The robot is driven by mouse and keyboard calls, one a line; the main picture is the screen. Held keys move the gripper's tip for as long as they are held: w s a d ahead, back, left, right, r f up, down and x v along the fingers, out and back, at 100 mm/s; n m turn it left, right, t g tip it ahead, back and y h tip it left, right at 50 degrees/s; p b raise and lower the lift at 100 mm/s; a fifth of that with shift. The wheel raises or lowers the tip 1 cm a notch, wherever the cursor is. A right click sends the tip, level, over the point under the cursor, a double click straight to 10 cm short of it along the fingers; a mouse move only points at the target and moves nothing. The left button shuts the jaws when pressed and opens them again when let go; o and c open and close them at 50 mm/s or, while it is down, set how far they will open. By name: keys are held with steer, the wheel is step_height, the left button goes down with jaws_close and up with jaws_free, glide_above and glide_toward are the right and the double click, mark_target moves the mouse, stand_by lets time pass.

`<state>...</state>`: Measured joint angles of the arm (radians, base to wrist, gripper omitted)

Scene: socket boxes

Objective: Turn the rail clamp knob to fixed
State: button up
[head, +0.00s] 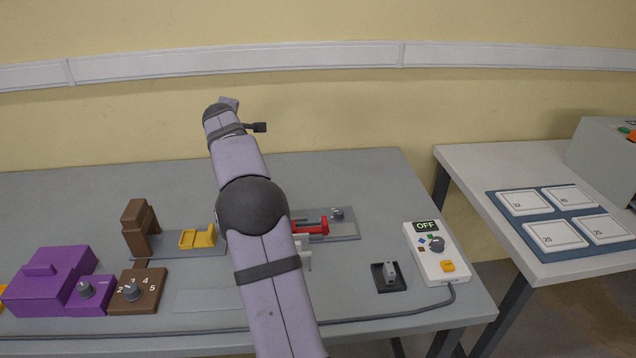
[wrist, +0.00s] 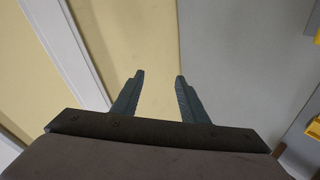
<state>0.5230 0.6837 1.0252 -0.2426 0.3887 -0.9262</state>
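A small dark grey knob (head: 337,213) sits at the right end of a grey rail plate (head: 349,229), beside a red part. It looks like the rail clamp knob, but its markings are too small to read. My gripper (wrist: 160,75) is open and empty in the wrist view, its two fingers apart, with the yellow wall and grey table beyond them. In the head view my arm rises across the middle of the table and hides part of the rail. My gripper is raised near the wall, away from the knob, and its fingers are not clear there.
A red clamp-like part (head: 312,227) and a yellow part (head: 198,237) sit along the rail. A brown dial box (head: 150,297), a purple box (head: 48,283) and a white control box reading OFF (head: 437,265) stand around. A black socket (head: 388,277) and a cable lie near the front.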

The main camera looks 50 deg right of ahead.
steer(key=s+d+f+n+g+p, duration=0.2)
steer(key=s+d+f+g+p, duration=0.35)
steer(key=s, duration=0.55)
steer(key=n+g+y+p, duration=0.3)
steer(key=g, duration=0.4)
glide_toward(337, 211)
steer(key=shift+t, duration=0.25)
steer(key=shift+s+p+x, duration=0.15)
steer(key=shift+p+x, duration=0.4)
steer(key=shift+x, duration=1.55)
steer(key=shift+s+p+x, duration=0.1)
steer(key=shift+p+x, duration=0.45)
steer(key=shift+x, duration=1.5)
steer(key=shift+d, duration=0.1)
steer(key=shift+c, duration=0.4)
jaws_close()
